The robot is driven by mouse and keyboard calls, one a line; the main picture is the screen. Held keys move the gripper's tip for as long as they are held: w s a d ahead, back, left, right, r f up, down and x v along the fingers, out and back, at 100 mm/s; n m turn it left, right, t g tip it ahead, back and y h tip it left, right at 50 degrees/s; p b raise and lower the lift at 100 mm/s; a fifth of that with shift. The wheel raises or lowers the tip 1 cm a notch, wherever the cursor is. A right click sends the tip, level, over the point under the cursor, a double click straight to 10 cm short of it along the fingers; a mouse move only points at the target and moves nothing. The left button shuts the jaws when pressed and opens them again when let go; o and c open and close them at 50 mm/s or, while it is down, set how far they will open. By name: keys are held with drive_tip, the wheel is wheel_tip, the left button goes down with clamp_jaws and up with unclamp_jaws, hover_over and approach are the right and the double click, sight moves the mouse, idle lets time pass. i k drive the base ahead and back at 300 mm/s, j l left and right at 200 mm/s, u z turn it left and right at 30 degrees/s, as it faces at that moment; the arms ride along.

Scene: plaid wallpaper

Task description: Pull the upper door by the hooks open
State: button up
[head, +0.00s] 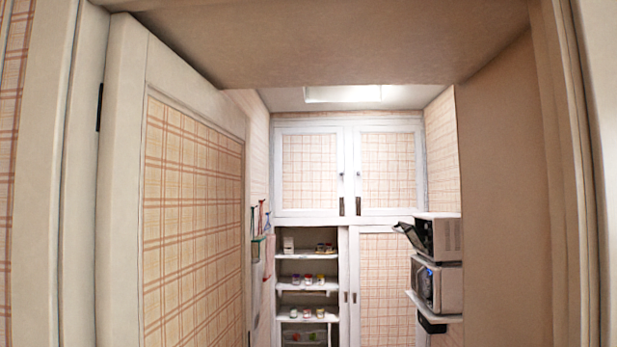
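Two upper cabinet doors are set in the far wall, white-framed with plaid panels. The left upper door (309,172) is closer to the hooks (258,207) on the left wall, where colored items hang. The right upper door (389,172) is beside it. Both look closed. Small dark handles (342,206) show low on their meeting edges. My gripper is not in view. The doors are some way off, beyond a doorway.
A plaid-paneled room door (190,220) stands open on the left of the doorway. Below the upper doors are open shelves with jars (308,282) and a closed lower door (388,290). Appliances (437,288) jut from the right wall, one with its door open. The doorway's middle is clear.

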sight(310, 162)
drive_tip(key=i, duration=6)
drive_tip(key=j+u, duration=0.05)
drive_tip(key=j, duration=0.1)
